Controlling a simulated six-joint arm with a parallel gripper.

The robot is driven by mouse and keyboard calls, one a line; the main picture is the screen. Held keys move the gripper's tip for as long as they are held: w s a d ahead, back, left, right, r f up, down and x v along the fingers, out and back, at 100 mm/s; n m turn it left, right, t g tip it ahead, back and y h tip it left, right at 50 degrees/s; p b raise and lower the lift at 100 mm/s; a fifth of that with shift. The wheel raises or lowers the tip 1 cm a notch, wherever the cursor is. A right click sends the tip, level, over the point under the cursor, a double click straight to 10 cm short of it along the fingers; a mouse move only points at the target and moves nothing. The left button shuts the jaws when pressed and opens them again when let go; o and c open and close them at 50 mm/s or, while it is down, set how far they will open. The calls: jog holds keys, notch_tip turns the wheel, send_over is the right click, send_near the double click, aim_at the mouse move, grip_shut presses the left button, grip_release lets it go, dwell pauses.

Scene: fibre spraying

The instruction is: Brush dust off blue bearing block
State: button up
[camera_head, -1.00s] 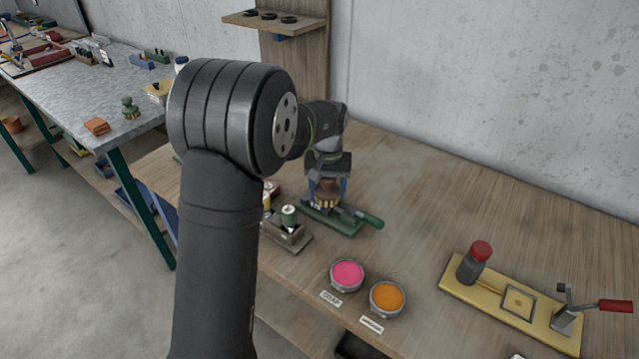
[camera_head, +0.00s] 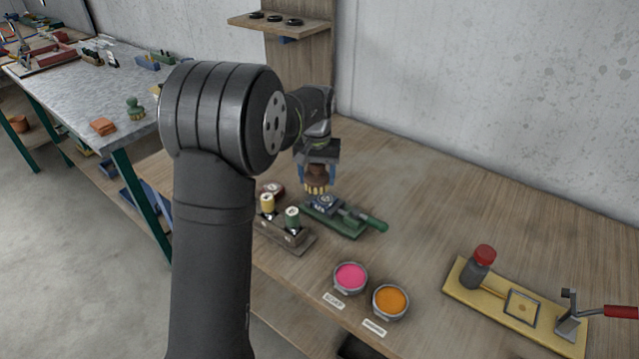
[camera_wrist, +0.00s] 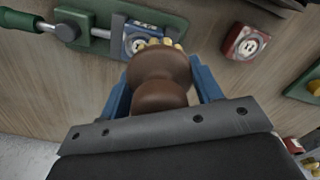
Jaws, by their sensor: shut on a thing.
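The blue bearing block (camera_head: 325,203) sits clamped in a green vise (camera_head: 345,223) on the wooden table. It also shows in the wrist view (camera_wrist: 146,43), partly hidden behind the brush. My gripper (camera_head: 317,180) is shut on a brush (camera_head: 317,184) with a brown turned handle and pale bristles pointing down. The brush is held above and slightly left of the block in the head view. In the wrist view the brown handle (camera_wrist: 158,80) stands between the blue fingers, its bristles overlapping the block's near edge. Whether they touch the block cannot be told.
A holder (camera_head: 285,236) with a yellow and a green spool-like piece stands near the vise. A red block (camera_wrist: 245,42) lies beside it. Pink (camera_head: 350,277) and orange (camera_head: 390,299) bowls stand in front. A yellow board (camera_head: 500,300) is at right. The table behind is clear.

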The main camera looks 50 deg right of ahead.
jog(key=shift+r, duration=2.6)
